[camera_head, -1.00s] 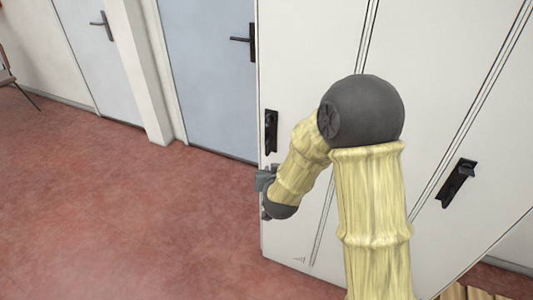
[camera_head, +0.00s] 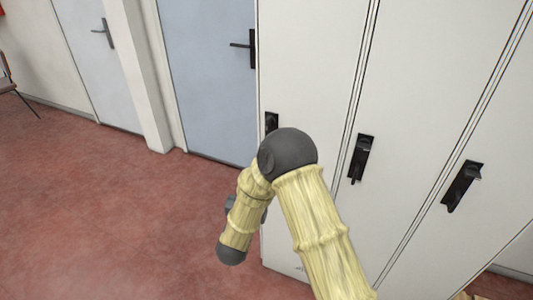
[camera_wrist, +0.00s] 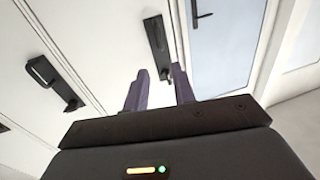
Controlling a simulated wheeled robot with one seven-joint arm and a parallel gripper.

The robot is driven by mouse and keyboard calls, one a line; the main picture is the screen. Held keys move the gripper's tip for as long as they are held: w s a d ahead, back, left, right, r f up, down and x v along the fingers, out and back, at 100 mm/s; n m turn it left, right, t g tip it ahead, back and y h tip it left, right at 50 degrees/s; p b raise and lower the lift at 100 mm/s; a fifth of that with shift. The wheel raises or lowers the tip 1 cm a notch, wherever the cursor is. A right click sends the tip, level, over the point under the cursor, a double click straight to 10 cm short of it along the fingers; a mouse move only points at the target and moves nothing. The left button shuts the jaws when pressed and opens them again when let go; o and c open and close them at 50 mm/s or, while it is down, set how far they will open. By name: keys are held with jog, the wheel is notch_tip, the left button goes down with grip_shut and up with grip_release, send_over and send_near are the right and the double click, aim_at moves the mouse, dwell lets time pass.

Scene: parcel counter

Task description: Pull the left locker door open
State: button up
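The left locker door (camera_head: 305,60) is white and looks shut, flush with its neighbours in the head view. Its black handle (camera_head: 271,121) shows only at the top there, as my arm covers the rest. The wrist view shows this handle (camera_wrist: 155,36) on the white door, ahead of my gripper. My gripper (camera_wrist: 160,72) is open, with two dark fingers apart and nothing held. The handle's lower end appears between the fingertips in the picture, but I see no grip on it. In the head view my gripper is mostly hidden behind my arm, left of the locker's edge.
Two more locker doors with black handles, a middle one (camera_head: 361,158) and a right one (camera_head: 462,186), stand to the right. A blue door (camera_head: 208,75) is left of the lockers. The red floor (camera_head: 110,220) at left is clear.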

jog(key=w+d+p, duration=0.1)
jog(key=w, duration=1)
jog(key=w+d+p, duration=0.1)
jog(key=w, duration=0.5)
jog(key=shift+d+p, duration=0.3)
jog(key=shift+d, duration=0.05)
grip_shut()
